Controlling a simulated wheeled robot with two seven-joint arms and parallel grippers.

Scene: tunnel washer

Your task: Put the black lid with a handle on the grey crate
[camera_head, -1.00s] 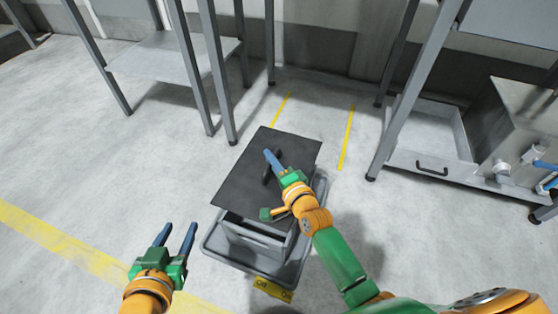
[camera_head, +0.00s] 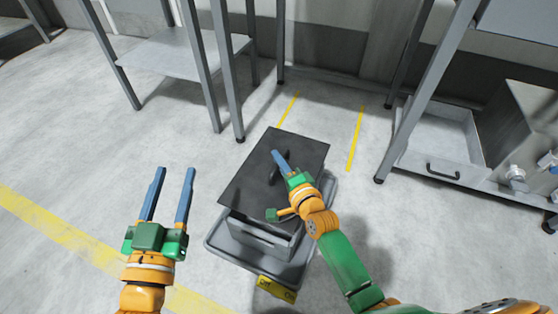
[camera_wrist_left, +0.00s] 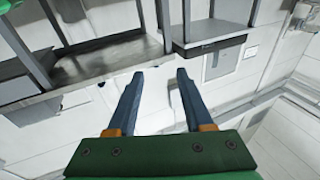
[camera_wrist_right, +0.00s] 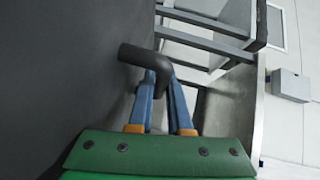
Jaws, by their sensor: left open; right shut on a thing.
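The black lid (camera_head: 262,185) is a flat dark panel over the grey crate (camera_head: 256,237). Its near edge leaves the front of the crate uncovered, and I cannot tell whether it rests on the rim. My right gripper (camera_head: 279,160) is shut on the lid's handle (camera_wrist_right: 145,60), a dark bent bar that shows in the right wrist view; the lid's surface (camera_wrist_right: 60,70) fills the left of that view. My left gripper (camera_head: 172,190) is open and empty, left of the crate. Its fingers (camera_wrist_left: 155,88) are apart in the left wrist view.
The crate sits on a grey wheeled base (camera_head: 215,240) with a yellow label (camera_head: 277,288). Metal tables (camera_head: 172,55) stand behind on the left. A steel frame with a tray (camera_head: 440,140) stands on the right. The floor at left is clear.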

